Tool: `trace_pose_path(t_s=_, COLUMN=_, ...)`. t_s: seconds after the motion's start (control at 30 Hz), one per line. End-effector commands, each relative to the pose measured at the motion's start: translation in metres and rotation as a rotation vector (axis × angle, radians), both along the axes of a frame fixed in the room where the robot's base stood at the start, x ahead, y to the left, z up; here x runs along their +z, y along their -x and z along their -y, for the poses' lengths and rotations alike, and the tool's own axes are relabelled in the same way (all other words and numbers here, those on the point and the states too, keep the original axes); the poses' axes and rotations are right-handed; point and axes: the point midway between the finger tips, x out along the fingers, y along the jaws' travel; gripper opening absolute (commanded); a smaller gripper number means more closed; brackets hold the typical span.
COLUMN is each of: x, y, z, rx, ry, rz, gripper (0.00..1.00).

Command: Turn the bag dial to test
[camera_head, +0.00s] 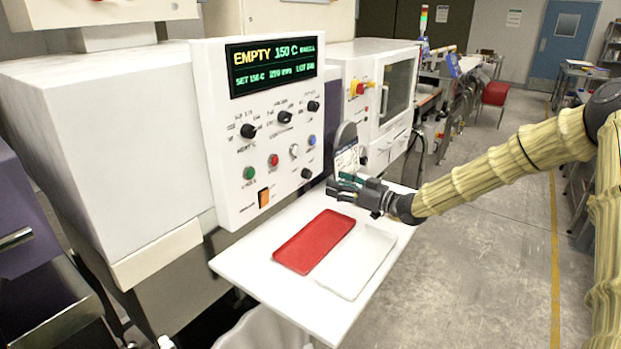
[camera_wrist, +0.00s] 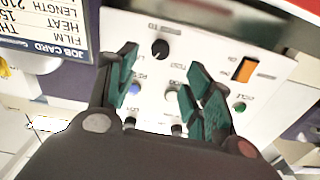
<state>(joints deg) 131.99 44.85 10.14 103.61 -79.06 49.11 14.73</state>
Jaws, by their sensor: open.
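The white control panel (camera_head: 228,115) carries a lit display (camera_head: 272,65) reading EMPTY 150 C. Black dials sit at the left (camera_head: 248,131), middle (camera_head: 284,117) and right (camera_head: 313,106) of its upper row. Another black dial (camera_head: 307,173) is at the lower right, and it shows in the wrist view (camera_wrist: 160,49). The labels are too small for me to tell which is the bag dial. My gripper (camera_head: 338,184) is open and empty, just right of the panel's lower right. In the wrist view its green-padded fingers (camera_wrist: 161,68) face the panel, apart, with the lower dial beyond the gap.
Buttons, green (camera_head: 249,173), red (camera_head: 273,160), white (camera_head: 294,151) and blue (camera_head: 312,140), and an orange switch (camera_head: 264,196) surround the dials. Below, a white shelf (camera_head: 243,262) holds red (camera_head: 314,241) and white (camera_head: 357,261) trays. A job card (camera_wrist: 44,24) stands close by.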

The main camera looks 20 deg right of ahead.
Motion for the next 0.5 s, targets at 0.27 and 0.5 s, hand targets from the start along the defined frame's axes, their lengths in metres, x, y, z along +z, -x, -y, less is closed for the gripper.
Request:
trace_pose_path(t_s=0.27, x=0.001, y=-0.029, z=-0.024, rx=0.002, ry=0.003, rz=0.000, gripper=0.51)
trace_pose_path(t_s=0.5, x=0.001, y=-0.056, z=-0.046, rx=0.004, ry=0.001, rz=0.000, gripper=0.51)
